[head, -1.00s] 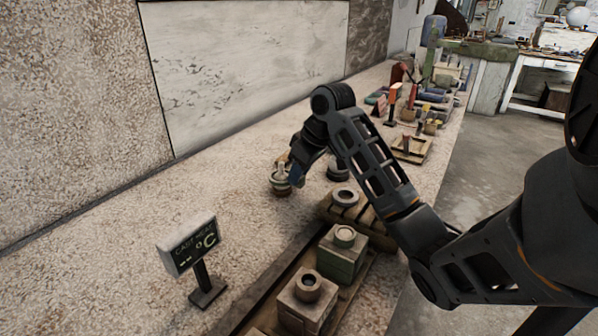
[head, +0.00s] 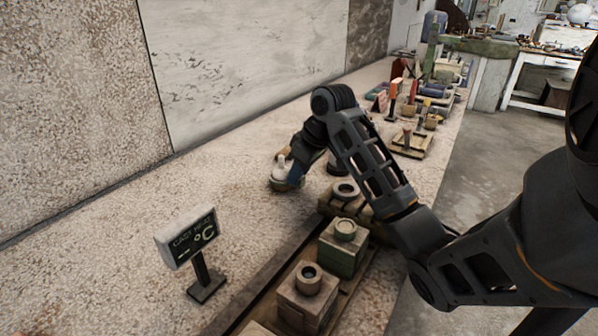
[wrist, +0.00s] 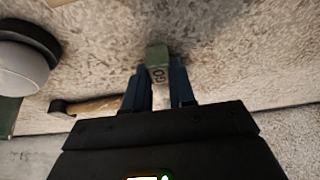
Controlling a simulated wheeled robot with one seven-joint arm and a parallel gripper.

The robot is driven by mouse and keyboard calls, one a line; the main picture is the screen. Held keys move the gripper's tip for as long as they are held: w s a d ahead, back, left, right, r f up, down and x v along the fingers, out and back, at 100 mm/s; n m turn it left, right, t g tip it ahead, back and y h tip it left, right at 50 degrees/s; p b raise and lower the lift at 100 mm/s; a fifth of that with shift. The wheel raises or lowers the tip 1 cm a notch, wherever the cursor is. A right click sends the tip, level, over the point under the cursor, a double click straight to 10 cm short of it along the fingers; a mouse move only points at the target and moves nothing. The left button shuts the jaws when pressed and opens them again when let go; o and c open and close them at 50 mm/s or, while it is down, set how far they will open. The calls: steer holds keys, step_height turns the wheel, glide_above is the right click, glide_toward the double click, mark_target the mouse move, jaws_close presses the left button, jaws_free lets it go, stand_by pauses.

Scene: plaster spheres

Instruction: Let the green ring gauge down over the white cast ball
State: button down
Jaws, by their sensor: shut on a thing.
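My gripper (wrist: 158,88) is shut on the green ring gauge (wrist: 157,62), holding it by a block marked "GO" between blue fingers. In the head view my gripper (head: 292,176) is low over the bench. A green part of the gauge (head: 284,185) shows there beside a pale, round-topped thing (head: 281,162), which looks like the white cast ball. I cannot tell whether the ring is around it or beside it. The wrist view has a pale rounded thing (wrist: 20,72) in a dark collar at the left; I cannot tell if it is the same one.
A temperature sign (head: 187,240) stands at the front left. Blocks with round seats (head: 342,250) line the bench's right side, near my arm. A dark round stand (head: 336,168) is partly hidden by my arm. The speckled bench (head: 210,180) is clear to the left.

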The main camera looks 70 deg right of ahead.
steer(key=shift+a+f+b, duration=0.15)
steer(key=shift+f+b, duration=0.3)
steer(key=shift+f, duration=0.4)
stand_by(0.8)
step_height(320, 180, up, 12)
steer(key=p, duration=1)
steer(key=shift+f, duration=0.15)
stand_by(1.5)
stand_by(0.4)
